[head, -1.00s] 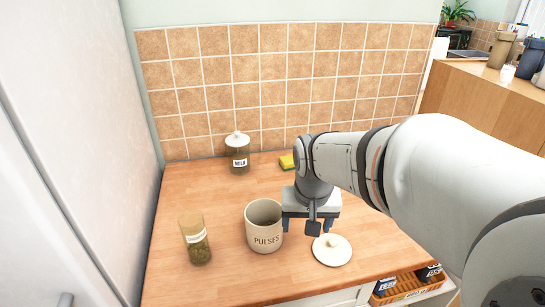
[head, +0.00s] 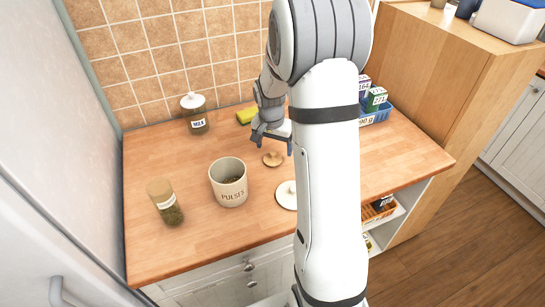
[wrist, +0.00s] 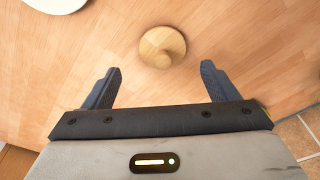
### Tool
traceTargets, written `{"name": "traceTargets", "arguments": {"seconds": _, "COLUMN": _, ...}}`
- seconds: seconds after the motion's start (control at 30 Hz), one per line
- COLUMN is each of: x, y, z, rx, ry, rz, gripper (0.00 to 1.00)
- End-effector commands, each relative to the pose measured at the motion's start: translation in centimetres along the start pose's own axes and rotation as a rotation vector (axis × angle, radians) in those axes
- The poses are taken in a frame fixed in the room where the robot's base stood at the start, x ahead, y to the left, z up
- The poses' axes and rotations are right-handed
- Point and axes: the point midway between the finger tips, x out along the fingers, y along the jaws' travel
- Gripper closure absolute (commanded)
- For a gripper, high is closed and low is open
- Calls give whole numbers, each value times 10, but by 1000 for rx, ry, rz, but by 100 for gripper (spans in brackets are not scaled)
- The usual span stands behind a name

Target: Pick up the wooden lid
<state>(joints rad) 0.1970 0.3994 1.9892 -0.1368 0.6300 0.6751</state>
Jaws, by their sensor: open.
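The wooden lid (head: 273,159) is a small round disc with a knob on top. It lies flat on the wooden worktop (head: 160,245), right of the pulses canister. In the wrist view the wooden lid (wrist: 162,47) lies ahead of my fingertips, roughly centred between them. My gripper (head: 272,147) is open and empty, above the worktop just behind the lid in the head view. Both dark fingers of my gripper (wrist: 160,72) show apart in the wrist view, and neither appears to touch the lid.
An open pulses canister (head: 229,185) stands left of the lid. A cream lid (head: 287,195) lies nearer the front, partly behind my arm. A blue crate (head: 376,116) of boxes is at right.

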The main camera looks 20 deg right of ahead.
Motion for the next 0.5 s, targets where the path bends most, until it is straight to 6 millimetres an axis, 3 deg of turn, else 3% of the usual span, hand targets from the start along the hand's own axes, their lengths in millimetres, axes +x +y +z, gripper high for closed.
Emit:
{"name": "traceTargets", "arguments": {"seconds": 0.23, "x": 33, "y": -4, "z": 4, "rx": -2, "ry": -3, "rz": 2, "gripper": 19}}
{"name": "traceTargets", "arguments": {"seconds": 0.5, "x": 40, "y": -4, "z": 4, "rx": -3, "ry": -1, "rz": 0, "gripper": 19}}
